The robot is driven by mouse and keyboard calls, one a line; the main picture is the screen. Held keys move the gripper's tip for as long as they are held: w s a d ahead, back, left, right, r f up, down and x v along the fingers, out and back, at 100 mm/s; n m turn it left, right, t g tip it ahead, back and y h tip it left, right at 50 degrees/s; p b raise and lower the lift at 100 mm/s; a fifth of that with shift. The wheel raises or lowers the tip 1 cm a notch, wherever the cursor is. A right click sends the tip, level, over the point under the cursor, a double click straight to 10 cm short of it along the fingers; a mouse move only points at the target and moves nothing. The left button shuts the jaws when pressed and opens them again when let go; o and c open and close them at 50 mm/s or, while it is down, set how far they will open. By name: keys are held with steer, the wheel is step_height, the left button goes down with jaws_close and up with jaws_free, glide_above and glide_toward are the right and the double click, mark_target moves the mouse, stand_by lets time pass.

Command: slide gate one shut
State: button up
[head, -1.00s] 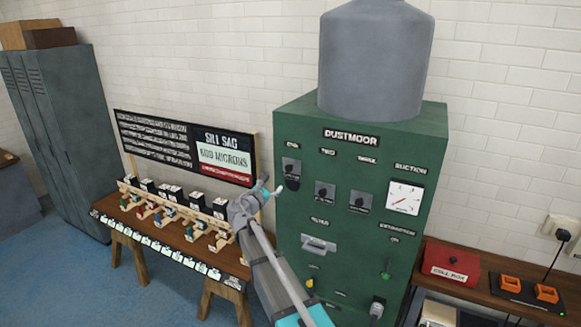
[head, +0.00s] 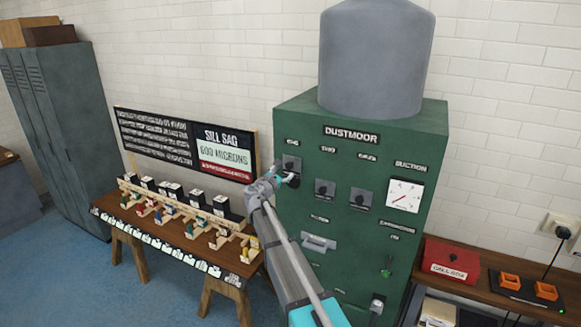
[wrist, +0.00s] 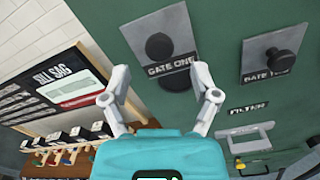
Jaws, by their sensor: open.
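Gate one (head: 293,161) is a grey plate on the green cabinet front, at the top left of its panel. In the wrist view the gate one plate (wrist: 130,37) carries a dark round knob (wrist: 159,46) and a GATE ONE label. A dark round opening (wrist: 178,82) shows below the plate's lower edge, partly uncovered. My gripper (head: 287,179) is just in front of this spot in the head view. In the wrist view my gripper (wrist: 160,72) is open and empty, its fingers on either side of the label, below the knob. I cannot tell whether it touches the plate.
The gate two plate (wrist: 262,50) with its knob is right of gate one, with a third gate (head: 361,197) beyond. A pull handle (head: 318,242) lies below. A bench (head: 160,226) with wooden frames stands left, and a red box (head: 450,262) sits right.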

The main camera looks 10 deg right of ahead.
mark_target(288, 166)
steer(key=shift+x, duration=2.8)
jaws_close()
